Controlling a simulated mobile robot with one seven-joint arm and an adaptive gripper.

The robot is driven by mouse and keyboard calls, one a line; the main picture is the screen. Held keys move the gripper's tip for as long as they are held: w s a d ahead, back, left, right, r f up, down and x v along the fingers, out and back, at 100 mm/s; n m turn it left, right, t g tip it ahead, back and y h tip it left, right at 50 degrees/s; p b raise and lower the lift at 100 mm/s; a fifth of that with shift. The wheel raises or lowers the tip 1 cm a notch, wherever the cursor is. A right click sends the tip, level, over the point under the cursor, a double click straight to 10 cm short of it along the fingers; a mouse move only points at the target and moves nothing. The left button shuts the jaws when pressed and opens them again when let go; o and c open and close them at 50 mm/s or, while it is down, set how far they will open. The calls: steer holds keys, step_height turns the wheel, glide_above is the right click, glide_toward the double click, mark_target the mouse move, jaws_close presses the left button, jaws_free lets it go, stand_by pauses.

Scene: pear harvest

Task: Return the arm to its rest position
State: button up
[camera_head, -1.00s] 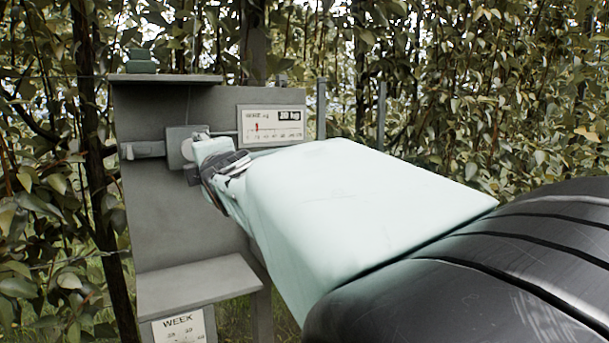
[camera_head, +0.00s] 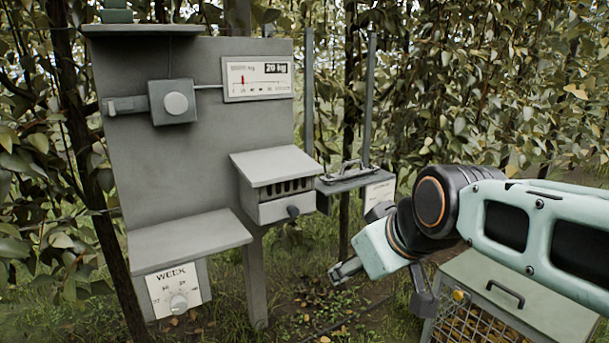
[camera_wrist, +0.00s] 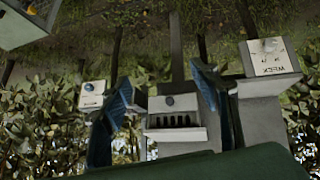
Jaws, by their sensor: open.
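My arm (camera_head: 545,225) reaches in from the right in the head view, bent at a dark joint with an orange ring. My gripper (camera_head: 384,287) hangs at its end, pointing down and left, right of the grey station board. Its two fingers are spread apart with nothing between them. In the wrist view, which looks upside down, the open fingers of my gripper (camera_wrist: 162,72) frame the slotted box without touching anything I can make out.
The grey board (camera_head: 170,190) carries a switch box (camera_head: 173,103), a scale display (camera_head: 257,79), a slotted box (camera_head: 280,180) and a WEEK dial (camera_head: 178,290). A small shelf (camera_head: 345,180) stands right of it. A lidded mesh crate (camera_head: 530,300) lies below my arm.

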steer(key=s+d+f+m+g+h, duration=0.1)
steer(key=s+d+f+m, duration=0.15)
steer(key=s, duration=0.45)
steer(key=s+d+f+m+g+h, duration=0.1)
steer(key=s+d+f+m, duration=0.1)
steer(key=s+f+m, duration=0.3)
step_height(320, 180, up, 29)
steer(key=s+n+p, duration=0.1)
steer(key=s+p, duration=0.1)
steer(key=p, duration=2.6)
steer(key=shift+a+n+g, duration=0.2)
steer(key=shift+n+g, duration=0.1)
steer(key=shift+n, duration=0.05)
steer(key=shift+a+f, duration=0.1)
